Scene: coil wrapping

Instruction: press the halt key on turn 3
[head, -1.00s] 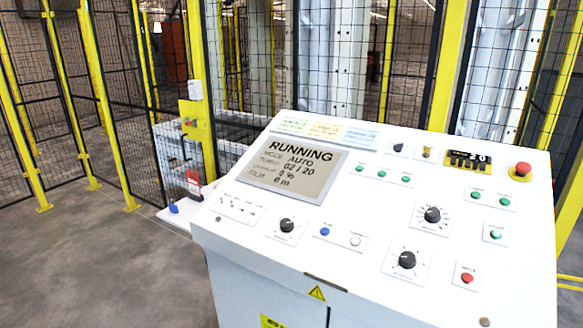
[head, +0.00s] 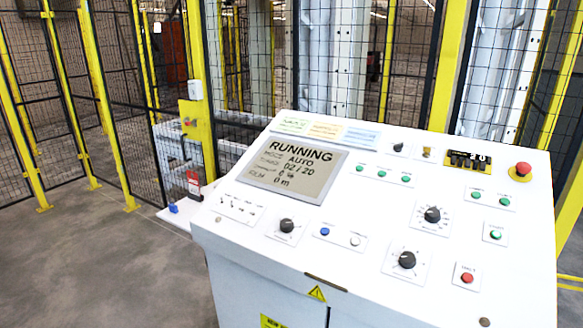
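The white control console (head: 380,210) stands in front of me in the head view. Its display (head: 293,168) reads RUNNING, mode AUTO, with a turn count of 02/20; the smaller lines are blurred, the last looking like 0 m. A red push button (head: 467,277) sits at the lower right of the panel; its small label is too blurred to read, so I cannot tell if it is the halt key. A red mushroom button (head: 520,171) sits at the upper right corner. Neither of my grippers is in view, and nothing covers the panel.
Green buttons (head: 495,234), black rotary knobs (head: 407,260), a blue button (head: 325,231) and a white button (head: 355,240) share the panel. A yellow-framed mesh fence (head: 110,100) stands behind the console. Grey floor (head: 95,260) at the left is clear.

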